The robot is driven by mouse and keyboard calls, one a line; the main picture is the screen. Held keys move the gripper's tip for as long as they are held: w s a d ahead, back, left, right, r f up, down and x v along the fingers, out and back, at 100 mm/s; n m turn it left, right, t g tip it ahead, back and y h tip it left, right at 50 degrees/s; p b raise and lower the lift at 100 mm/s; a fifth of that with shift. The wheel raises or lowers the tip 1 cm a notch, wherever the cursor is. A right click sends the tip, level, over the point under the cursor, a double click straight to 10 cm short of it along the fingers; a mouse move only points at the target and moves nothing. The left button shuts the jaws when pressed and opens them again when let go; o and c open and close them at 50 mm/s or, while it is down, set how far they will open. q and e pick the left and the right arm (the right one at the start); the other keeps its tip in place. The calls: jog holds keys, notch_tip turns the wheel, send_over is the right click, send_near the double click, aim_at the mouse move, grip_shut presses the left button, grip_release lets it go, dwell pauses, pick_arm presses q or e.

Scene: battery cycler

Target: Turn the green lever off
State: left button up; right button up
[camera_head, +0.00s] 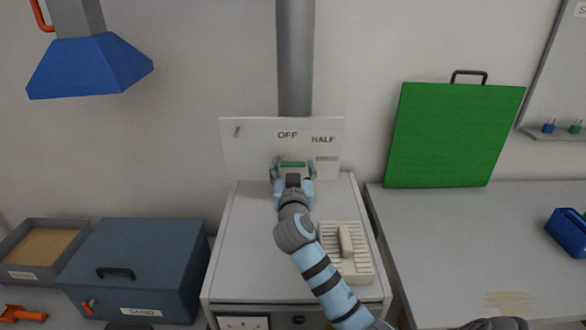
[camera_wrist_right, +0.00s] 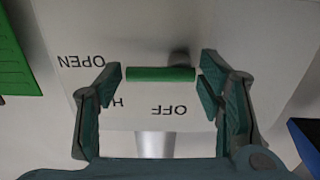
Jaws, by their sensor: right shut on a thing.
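The green lever (camera_head: 292,164) is a short green bar lying level in front of a white panel (camera_head: 235,150), below the printed word OFF. My right gripper (camera_head: 292,170) is shut on it, with a finger at each end of the bar. The right wrist view, turned upside down, shows the green lever (camera_wrist_right: 160,74) between the fingertips of my right gripper (camera_wrist_right: 161,72). There the panel reads OPEN and OFF, with another word mostly hidden by a finger. The lever's mount is hard to make out. My left gripper is not in view.
The panel stands at the back of a grey cabinet (camera_head: 240,240), with a grey pipe (camera_head: 295,60) above. A ribbed cream block (camera_head: 335,265) sits on the cabinet beside my right arm. A blue-grey box (camera_head: 150,250) is to the left; a green board (camera_head: 450,135) leans right.

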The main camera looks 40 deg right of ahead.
jog(key=shift+r, duration=0.1)
jog(key=n+p, duration=0.1)
jog(key=n, duration=0.1)
jog(key=r+n+p, duration=0.1)
jog(key=n+p, duration=0.3)
jog(key=n, duration=0.1)
jog(key=n+p, duration=0.1)
jog(key=shift+w+a+r+n, duration=0.2)
jog(key=shift+a+r+n, duration=0.1)
jog(key=shift+n, duration=0.1)
jog(key=n+p, duration=0.1)
jog(key=n, duration=0.1)
jog(key=n+p, duration=0.1)
jog(key=n, duration=0.1)
jog(key=shift+w+a+r+n+p, duration=0.2)
jog(key=shift+n+p, duration=0.1)
jog(key=shift+p, duration=0.05)
jog(key=shift+w+a+n+p, duration=0.15)
jog(key=shift+n+p, duration=0.3)
jog(key=shift+n, duration=0.65)
jog(key=shift+w+a+n+p, duration=0.1)
jog(key=shift+n+p, duration=0.3)
jog(key=shift+n, duration=0.7)
jog(key=o, duration=1)
jog(key=shift+c, duration=0.2)
jog(key=shift+o, duration=1.1)
jog(key=shift+w+f, duration=0.1)
jog(key=shift+f, duration=0.05)
